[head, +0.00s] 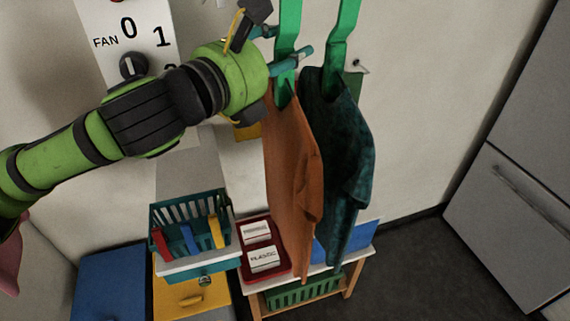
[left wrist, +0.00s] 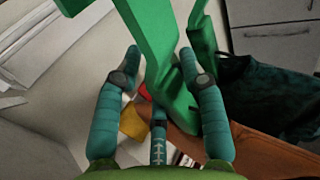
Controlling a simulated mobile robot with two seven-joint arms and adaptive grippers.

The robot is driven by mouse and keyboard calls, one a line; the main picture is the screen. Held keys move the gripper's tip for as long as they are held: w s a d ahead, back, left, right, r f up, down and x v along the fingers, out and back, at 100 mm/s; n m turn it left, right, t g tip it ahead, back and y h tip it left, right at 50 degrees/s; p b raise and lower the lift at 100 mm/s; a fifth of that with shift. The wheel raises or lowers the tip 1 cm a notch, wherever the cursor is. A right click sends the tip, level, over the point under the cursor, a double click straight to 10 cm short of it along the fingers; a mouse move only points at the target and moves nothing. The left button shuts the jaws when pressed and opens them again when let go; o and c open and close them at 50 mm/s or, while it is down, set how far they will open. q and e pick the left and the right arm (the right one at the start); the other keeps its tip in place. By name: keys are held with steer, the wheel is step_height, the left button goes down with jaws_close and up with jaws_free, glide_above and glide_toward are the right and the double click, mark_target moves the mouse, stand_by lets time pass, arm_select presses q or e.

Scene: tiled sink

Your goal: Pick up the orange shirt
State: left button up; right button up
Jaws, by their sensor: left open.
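The orange shirt (head: 291,175) hangs in the middle of the head view from a green hanger (head: 288,25). Part of the shirt (left wrist: 260,155) shows at the lower right of the left wrist view. My left gripper (head: 290,60) is at the top of the shirt, beside its hanger. In the left wrist view its teal fingers (left wrist: 162,65) are spread, with the green hanger (left wrist: 155,45) running between them. I cannot tell whether a finger touches the hanger. My right gripper is in neither view.
A dark teal shirt (head: 345,145) hangs close on the right from another green hanger (head: 340,40). Below are a teal basket (head: 190,222), a red tray (head: 247,222) and a green crate (head: 302,292). Grey cabinets (head: 520,190) stand at right, with open floor before them.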

arm_select(q)
steer(key=shift+s+a, duration=0.1)
jaws_close()
steer(key=shift+r, duration=0.15)
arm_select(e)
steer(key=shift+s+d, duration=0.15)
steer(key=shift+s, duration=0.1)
